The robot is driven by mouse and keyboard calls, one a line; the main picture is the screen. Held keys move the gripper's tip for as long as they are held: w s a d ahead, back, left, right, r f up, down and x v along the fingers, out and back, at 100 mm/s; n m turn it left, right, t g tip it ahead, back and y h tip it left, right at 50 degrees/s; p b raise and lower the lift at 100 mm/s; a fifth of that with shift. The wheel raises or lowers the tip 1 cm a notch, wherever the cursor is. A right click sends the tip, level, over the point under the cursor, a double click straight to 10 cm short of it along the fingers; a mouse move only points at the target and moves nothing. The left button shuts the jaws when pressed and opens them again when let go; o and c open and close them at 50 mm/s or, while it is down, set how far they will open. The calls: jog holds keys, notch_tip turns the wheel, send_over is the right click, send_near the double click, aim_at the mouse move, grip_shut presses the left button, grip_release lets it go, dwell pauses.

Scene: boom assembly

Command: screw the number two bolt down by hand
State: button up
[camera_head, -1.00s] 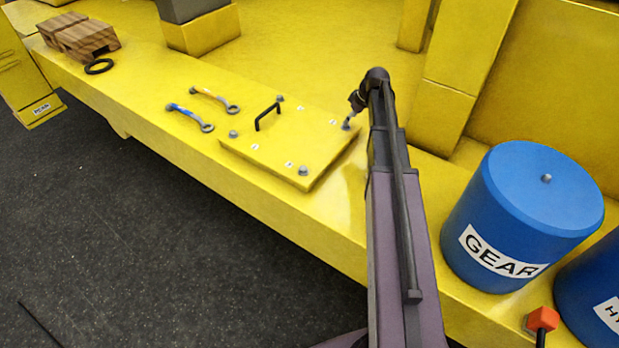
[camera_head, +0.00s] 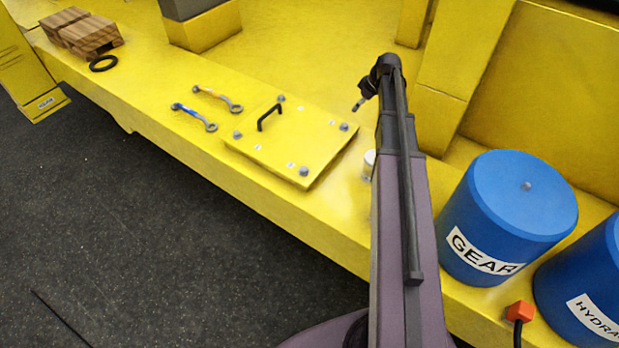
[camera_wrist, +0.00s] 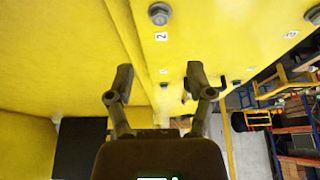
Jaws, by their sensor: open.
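The yellow cover plate (camera_head: 275,150) lies on the yellow deck with a bolt at each corner and a black handle (camera_head: 268,116). The bolt at its right corner (camera_head: 344,127) is nearest my gripper (camera_head: 362,100). In the wrist view, a hex-headed bolt (camera_wrist: 159,13) stands beside a label reading 2 (camera_wrist: 161,37), near the top edge. My gripper (camera_wrist: 158,88) is open and empty, its fingers apart and clear of that bolt. In the head view the gripper is above and to the right of the right corner bolt. How far that bolt is seated is unclear.
Two wrenches, one blue (camera_head: 195,116) and one tan (camera_head: 218,98), lie left of the plate. A blue GEAR drum (camera_head: 500,225) stands right of my arm. A white cylinder (camera_head: 369,163) is partly hidden behind my arm. Wooden blocks (camera_head: 82,32) and a black ring (camera_head: 103,63) lie far left.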

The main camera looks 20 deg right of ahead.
jog(key=s+a+f+m+b, duration=0.1)
jog(key=s+a, duration=0.1)
jog(key=a, duration=0.2)
jog(key=s+a+f+m+g+b, duration=0.1)
jog(key=s+a, duration=0.2)
jog(key=a, duration=0.1)
jog(key=s+a+f+b, duration=0.1)
jog(key=s+a+f, duration=0.1)
jog(key=s+a, duration=0.1)
jog(key=shift+a+m+g+h+b, duration=0.3)
jog(key=shift+a+m+h+b, duration=0.1)
jog(key=shift+a, duration=0.4)
jog(key=s+a+f+m+b, duration=0.1)
jog(key=s+a+f, duration=0.1)
jog(key=s+a, duration=0.1)
jog(key=s+a+f+m+g+h+b, duration=0.1)
jog(key=s+a+f+b, duration=0.1)
jog(key=s+a, duration=0.2)
jog(key=s+a+f+m+b, duration=0.1)
jog(key=s+a+f+b, duration=0.1)
jog(key=s+a, duration=0.1)
jog(key=shift+s+a, duration=0.15)
jog(key=shift+a, duration=0.05)
jog(key=shift+s+a+f+m+b, duration=0.25)
jog(key=shift+s+a+m+b, duration=0.2)
jog(key=shift+s, duration=0.1)
jog(key=shift+g, duration=0.3)
